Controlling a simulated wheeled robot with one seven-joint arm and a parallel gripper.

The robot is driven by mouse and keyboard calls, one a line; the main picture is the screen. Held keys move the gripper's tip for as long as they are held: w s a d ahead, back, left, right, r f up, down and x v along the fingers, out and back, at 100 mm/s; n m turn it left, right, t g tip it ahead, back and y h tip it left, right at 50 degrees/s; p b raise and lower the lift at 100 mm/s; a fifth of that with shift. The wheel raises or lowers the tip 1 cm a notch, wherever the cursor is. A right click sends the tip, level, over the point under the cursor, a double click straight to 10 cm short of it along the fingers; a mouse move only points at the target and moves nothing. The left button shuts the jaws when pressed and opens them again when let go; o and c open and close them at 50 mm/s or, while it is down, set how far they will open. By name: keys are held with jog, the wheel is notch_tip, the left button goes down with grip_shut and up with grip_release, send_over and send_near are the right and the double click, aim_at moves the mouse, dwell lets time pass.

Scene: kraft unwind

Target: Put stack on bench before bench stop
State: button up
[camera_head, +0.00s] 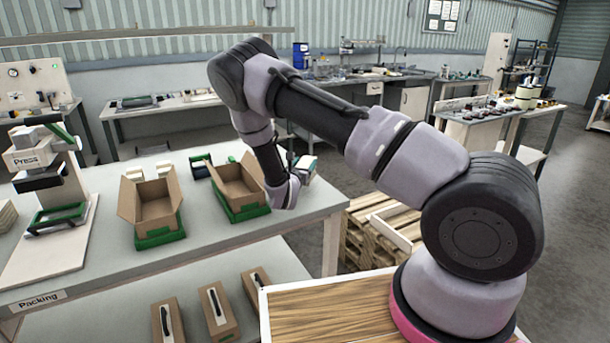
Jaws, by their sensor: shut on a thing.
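My arm reaches left over the right end of the packing bench (90,267). My gripper (301,176) is at the wrist's far side, by the bench's right edge, mostly hidden by the wrist. It is shut on a small white and teal thing (306,162), only partly seen; I cannot tell whether this is the stack. Two open cardboard boxes, the left one (155,206) and the right one (236,187), sit in green holders on the bench, left of my gripper. I cannot make out a bench stop.
A white press (45,165) stands at the bench's left. Small green-framed items (200,168) lie behind the boxes. Several narrow cartons (215,312) stand on the lower shelf. Wooden pallets (372,232) are on the floor to the right. The bench front is clear.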

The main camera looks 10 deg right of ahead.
jog(key=shift+a+f, duration=0.15)
jog(key=shift+f, duration=1.7)
jog(key=o, duration=1.5)
jog(key=shift+f, duration=0.15)
